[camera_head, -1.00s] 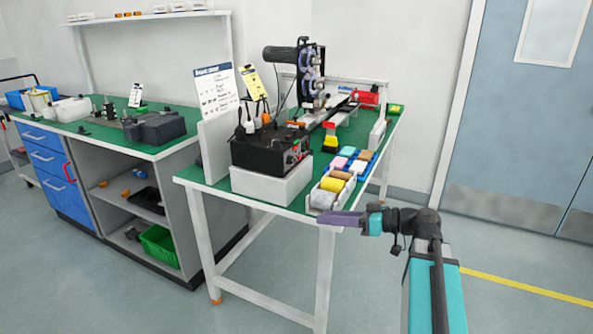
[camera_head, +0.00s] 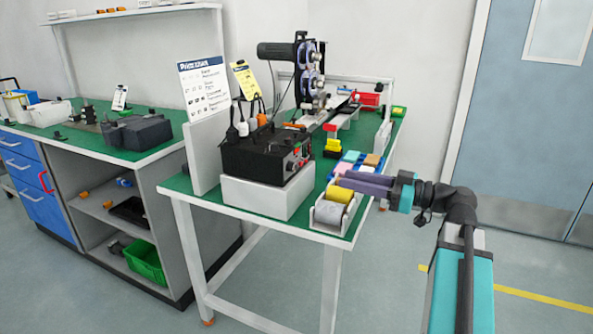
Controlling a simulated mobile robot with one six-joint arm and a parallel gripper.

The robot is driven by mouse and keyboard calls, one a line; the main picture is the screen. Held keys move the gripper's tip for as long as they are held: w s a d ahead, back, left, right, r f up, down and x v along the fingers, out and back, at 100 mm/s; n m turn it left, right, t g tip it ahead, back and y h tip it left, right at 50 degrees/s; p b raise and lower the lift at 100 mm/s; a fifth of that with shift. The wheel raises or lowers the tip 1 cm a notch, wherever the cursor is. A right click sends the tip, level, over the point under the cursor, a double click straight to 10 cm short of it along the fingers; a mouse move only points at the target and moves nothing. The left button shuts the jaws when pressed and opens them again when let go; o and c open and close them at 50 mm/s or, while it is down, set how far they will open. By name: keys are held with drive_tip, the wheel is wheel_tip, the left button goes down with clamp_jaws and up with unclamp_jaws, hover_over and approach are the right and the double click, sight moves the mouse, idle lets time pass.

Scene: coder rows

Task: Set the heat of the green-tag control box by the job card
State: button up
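A black control box (camera_head: 255,160) sits on a white block (camera_head: 262,197) near the front of the green-topped table. Its front panel with small knobs and a red part (camera_head: 297,155) faces right. A green tag cannot be made out on it. A white card with a dark blue header (camera_head: 204,84) stands behind the box at left, and a yellow card (camera_head: 245,80) stands beside it; their text is too small to read. My gripper (camera_head: 345,182) points left over the row of coloured items, right of the box and apart from it. Its purple fingers show side-on, so their opening is unclear.
A yellow roll and a white roll sit in a tray (camera_head: 329,212) below my gripper. A machine with blue-grey rollers (camera_head: 311,72) stands behind the box. A second bench (camera_head: 150,150) is at left. Floor at the right is clear.

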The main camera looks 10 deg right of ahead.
sight(295, 168)
drive_tip(key=shift+w+a, duration=0.1)
drive_tip(key=shift+a, duration=0.15)
drive_tip(key=shift+b+x, duration=0.6)
drive_tip(key=shift+x, duration=6.25)
drive_tip(key=shift+a, duration=0.1)
clamp_jaws()
